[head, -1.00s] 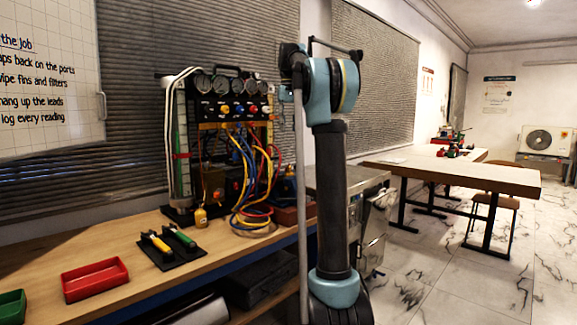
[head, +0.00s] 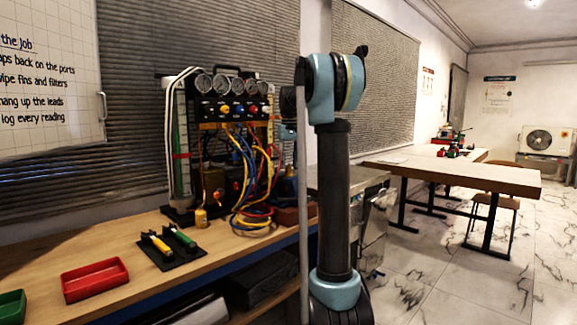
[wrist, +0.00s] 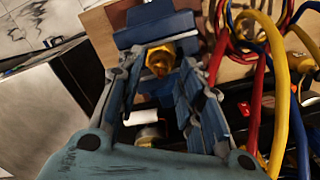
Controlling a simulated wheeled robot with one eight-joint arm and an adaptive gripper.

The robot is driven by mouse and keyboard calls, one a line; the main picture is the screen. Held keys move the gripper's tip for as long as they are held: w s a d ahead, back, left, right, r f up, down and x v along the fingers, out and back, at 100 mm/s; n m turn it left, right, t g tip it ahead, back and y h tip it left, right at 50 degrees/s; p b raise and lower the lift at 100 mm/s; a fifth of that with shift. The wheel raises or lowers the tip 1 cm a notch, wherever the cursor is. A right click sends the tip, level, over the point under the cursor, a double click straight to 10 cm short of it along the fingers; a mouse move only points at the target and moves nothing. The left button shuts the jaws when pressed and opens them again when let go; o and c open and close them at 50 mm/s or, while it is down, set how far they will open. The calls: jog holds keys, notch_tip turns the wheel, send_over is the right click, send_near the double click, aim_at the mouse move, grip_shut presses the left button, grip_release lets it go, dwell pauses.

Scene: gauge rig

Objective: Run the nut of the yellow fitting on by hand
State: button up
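In the wrist view, a yellow fitting (wrist: 160,60) with a round nut shows near the top middle, in front of a blue block (wrist: 158,28). My gripper (wrist: 160,66) reaches toward it, with one finger on each side of the nut. The fingers stand apart and look open; narrow gaps seem to show beside the nut, and I cannot make out firm contact. A white and brass-coloured cylinder (wrist: 146,126) shows lower down between the fingers.
Yellow, red and blue hoses (wrist: 280,80) hang close on the right in the wrist view. The gauge rig (head: 232,112) stands on the bench (head: 120,228).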

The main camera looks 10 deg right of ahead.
jog(key=shift+f, duration=0.35)
jog(key=shift+c, duration=0.3)
grip_shut()
